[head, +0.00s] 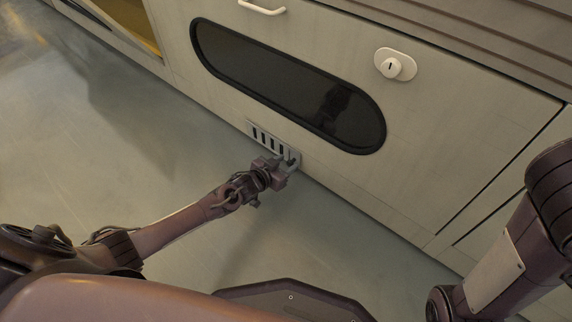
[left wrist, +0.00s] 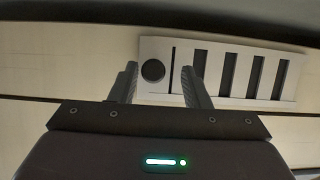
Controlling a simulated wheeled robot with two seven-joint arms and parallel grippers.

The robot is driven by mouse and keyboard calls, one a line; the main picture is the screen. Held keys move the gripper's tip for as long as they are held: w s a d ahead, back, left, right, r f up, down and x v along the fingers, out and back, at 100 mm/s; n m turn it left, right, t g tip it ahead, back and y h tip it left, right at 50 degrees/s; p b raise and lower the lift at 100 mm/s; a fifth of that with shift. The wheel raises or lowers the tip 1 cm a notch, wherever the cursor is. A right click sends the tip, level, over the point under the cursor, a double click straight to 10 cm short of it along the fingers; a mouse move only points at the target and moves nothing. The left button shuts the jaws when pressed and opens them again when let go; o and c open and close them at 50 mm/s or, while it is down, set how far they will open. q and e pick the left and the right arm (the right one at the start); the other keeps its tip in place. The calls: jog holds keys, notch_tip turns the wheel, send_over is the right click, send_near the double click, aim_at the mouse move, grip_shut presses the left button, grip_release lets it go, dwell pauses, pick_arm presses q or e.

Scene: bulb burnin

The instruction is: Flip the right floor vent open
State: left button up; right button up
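The floor vent (head: 268,141) is a pale slotted plate low on the cabinet front, just above the floor. In the left wrist view the vent (left wrist: 225,91) shows several dark upright slots and a dark round spot (left wrist: 153,70) at its left end; I cannot tell if that is a knob or a hole. My left gripper (head: 291,160) is at the vent's right end in the head view. In the left wrist view its fingers (left wrist: 158,77) are apart, one on each side of the round spot, with nothing held. Contact cannot be told. My right gripper is out of view.
The cabinet front (head: 440,130) has a dark oval window (head: 290,85) above the vent, a white handle (head: 262,8) and a round white lock (head: 395,65). A yellowish opening (head: 130,20) is at upper left. The floor (head: 130,150) left of the vent is clear.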

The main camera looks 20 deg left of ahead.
pick_arm(q)
jog(key=shift+s+r+p, duration=0.2)
jog(key=shift+s+p, duration=0.15)
jog(key=p+v, duration=0.4)
jog(key=v, duration=0.3)
jog(key=shift+p, duration=0.4)
jog(key=shift+a+f, duration=0.1)
